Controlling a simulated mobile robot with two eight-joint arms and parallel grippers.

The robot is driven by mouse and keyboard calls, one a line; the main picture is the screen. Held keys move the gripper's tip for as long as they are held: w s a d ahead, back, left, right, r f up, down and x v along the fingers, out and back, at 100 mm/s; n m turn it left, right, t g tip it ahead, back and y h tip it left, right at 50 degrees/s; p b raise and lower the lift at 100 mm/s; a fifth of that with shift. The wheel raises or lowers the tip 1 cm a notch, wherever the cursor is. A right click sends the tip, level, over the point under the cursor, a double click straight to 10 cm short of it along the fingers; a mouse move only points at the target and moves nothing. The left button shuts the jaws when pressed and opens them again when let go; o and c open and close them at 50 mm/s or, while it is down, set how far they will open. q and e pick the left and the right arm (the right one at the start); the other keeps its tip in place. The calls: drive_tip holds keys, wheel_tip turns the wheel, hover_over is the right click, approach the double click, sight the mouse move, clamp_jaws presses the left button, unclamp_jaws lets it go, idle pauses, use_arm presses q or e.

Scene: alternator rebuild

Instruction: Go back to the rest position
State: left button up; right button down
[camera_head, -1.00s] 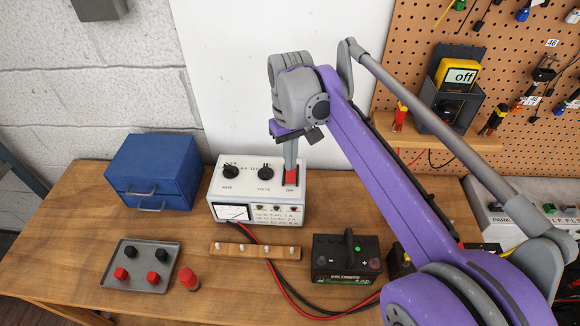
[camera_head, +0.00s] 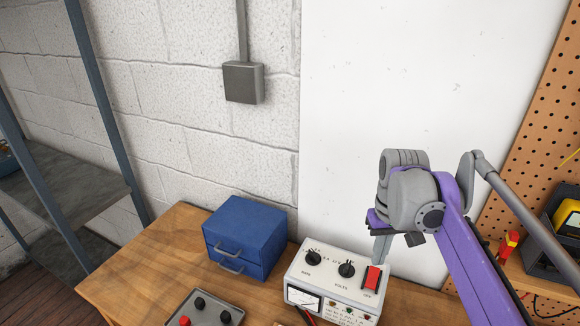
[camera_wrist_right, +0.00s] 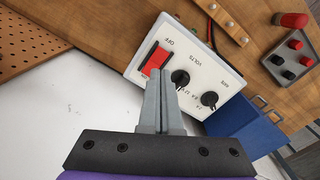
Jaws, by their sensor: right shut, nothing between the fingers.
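My right gripper (camera_head: 380,250) is shut and empty in the head view. Its arm comes in from the right, and the fingers point down just above the back right of the white charger box (camera_head: 332,284). The box has two black knobs, a meter and a red switch (camera_head: 372,279) marked OFF. In the right wrist view, my shut fingers (camera_wrist_right: 165,85) lie in front of the charger box between the red switch (camera_wrist_right: 155,61) and a black knob. I cannot tell whether the fingers touch the box. My left gripper is not in view.
A blue drawer box (camera_head: 245,238) stands left of the charger on the wooden table (camera_head: 150,265). A grey tray (camera_head: 205,312) with black and red caps is in front. A pegboard (camera_head: 535,150) stands at right, grey shelves (camera_head: 75,195) at left.

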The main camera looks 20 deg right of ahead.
drive_tip(key=s+a+f+t, duration=0.2)
drive_tip(key=s+a+f, duration=0.1)
drive_tip(key=a+f, duration=0.1)
drive_tip(key=s+a+f+n+t, duration=0.1)
drive_tip(key=s+a+f, duration=0.3)
drive_tip(key=a+f, duration=0.1)
drive_tip(key=s+a+f+n+t, duration=0.1)
drive_tip(key=s+a+f+t, duration=0.1)
drive_tip(key=s+a+f, duration=0.2)
wheel_tip(320, 180, down, 3)
drive_tip(key=shift+s+a+f+t, duration=0.1)
drive_tip(key=shift+a+t, duration=0.05)
drive_tip(key=shift+t, duration=0.15)
drive_tip(key=shift+s, duration=0.1)
